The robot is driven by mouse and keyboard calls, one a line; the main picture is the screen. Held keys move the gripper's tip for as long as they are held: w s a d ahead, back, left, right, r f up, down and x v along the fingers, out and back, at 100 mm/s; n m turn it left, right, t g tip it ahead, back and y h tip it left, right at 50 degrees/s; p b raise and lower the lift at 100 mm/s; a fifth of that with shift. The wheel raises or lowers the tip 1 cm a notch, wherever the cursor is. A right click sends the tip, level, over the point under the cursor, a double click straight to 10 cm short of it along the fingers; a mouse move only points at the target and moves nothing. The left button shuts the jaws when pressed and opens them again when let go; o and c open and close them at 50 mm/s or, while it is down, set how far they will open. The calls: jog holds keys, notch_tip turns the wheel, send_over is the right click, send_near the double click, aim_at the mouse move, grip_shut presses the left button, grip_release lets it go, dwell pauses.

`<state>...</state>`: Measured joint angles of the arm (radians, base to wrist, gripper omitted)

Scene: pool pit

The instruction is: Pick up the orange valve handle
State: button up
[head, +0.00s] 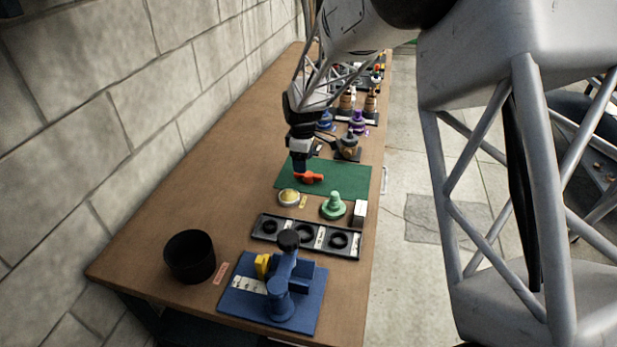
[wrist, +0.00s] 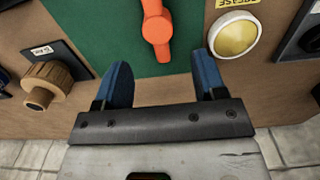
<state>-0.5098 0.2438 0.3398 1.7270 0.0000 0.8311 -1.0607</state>
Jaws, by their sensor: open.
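The orange valve handle (head: 309,177) lies on the green mat (head: 345,176) on the wooden bench. In the wrist view the orange handle (wrist: 157,28) is at the top centre, with its upper end cut off by the frame edge. My gripper (wrist: 165,80) is open and empty, its two blue fingers apart. The handle lies beyond the fingertips, roughly in line with the gap between them, and is not between them. In the head view my gripper (head: 301,165) is over the mat close to the handle; the exact gap cannot be told.
A cream-yellow round tin (head: 289,197) and a green knobbed piece (head: 333,205) stand in front of the mat. Nearer are a black tray with rings (head: 264,236), a blue fixture (head: 282,290) and a black cup (head: 190,256). Several bottle-like pieces stand behind. A block wall runs along the left.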

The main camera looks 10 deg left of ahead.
jog(key=shift+f, duration=2.6)
jog(key=c, duration=1)
jog(key=shift+r, duration=0.1)
notch_tip(320, 180, up, 10)
jog(key=w+d+r, duration=0.2)
jog(key=w+d, duration=0.3)
jog(key=w, duration=0.4)
jog(key=w+d+r, duration=0.3)
jog(key=w+d, duration=0.2)
jog(key=w, duration=0.3)
jog(key=shift+w+r, duration=0.25)
jog(key=shift+w, duration=0.1)
jog(key=shift+d, duration=0.1)
